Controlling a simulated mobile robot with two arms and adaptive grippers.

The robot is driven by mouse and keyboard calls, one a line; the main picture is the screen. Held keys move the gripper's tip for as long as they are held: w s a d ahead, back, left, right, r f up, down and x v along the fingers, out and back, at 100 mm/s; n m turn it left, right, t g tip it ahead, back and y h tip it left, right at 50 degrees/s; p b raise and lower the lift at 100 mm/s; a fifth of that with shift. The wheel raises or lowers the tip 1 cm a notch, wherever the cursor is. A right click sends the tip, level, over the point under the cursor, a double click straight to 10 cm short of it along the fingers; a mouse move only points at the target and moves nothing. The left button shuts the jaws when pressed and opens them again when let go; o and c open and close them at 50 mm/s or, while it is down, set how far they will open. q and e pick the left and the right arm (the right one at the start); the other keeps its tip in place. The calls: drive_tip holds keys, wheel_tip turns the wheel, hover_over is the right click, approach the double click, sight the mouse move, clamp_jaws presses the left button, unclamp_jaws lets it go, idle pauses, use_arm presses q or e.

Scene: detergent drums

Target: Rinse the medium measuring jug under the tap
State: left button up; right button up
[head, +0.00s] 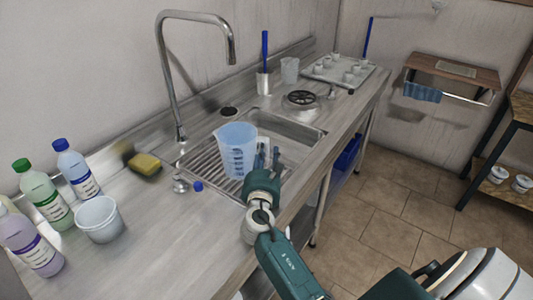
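A translucent blue-tinted measuring jug (236,150) with printed marks stands upright at the left part of the sink, over the ribbed drainer (207,172). A smaller clear jug (290,70) stands at the back of the counter, beyond the sink. The tall curved tap (165,70) rises behind the drainer, its spout end above and behind the blue jug. My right gripper (268,155) is just right of the blue jug, pointing away from me. Its two fingers show a gap with nothing clearly between them. Any jug handle is hidden. My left gripper is out of view.
A yellow sponge (145,165), several bottles and a white tub (99,219) stand on the counter at left. A metal cup with a blue brush (264,82) stands behind the sink basin (290,131). A tray (340,72) with small cups lies at the far end.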

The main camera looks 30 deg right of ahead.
drive_tip(key=v, duration=1.2)
